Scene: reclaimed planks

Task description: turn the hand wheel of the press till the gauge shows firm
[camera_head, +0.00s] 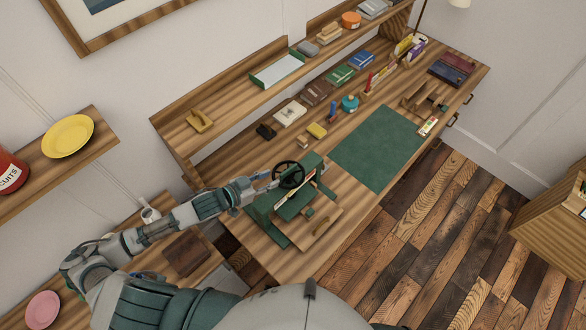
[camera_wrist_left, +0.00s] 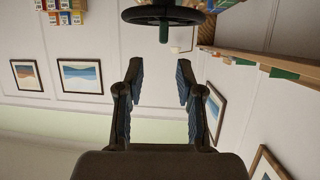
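The green press (camera_head: 262,212) stands at the near left end of the wooden desk. Its dark hand wheel (camera_head: 289,175) is on top, at the press's back left. The wheel also shows at the top of the left wrist view (camera_wrist_left: 165,16), with a green shaft under it. My left gripper (camera_head: 267,180) is just left of the wheel. In the left wrist view the gripper (camera_wrist_left: 158,80) is open, with nothing between its fingers and the wheel beyond the fingertips. I cannot make out a gauge reading. My right gripper is out of view.
A green mat (camera_head: 378,147) lies on the desk right of the press. A shelf (camera_head: 225,103) with a tray and small items runs behind. A wooden block (camera_head: 186,252) lies below my left forearm. Books and small items line the desk's back.

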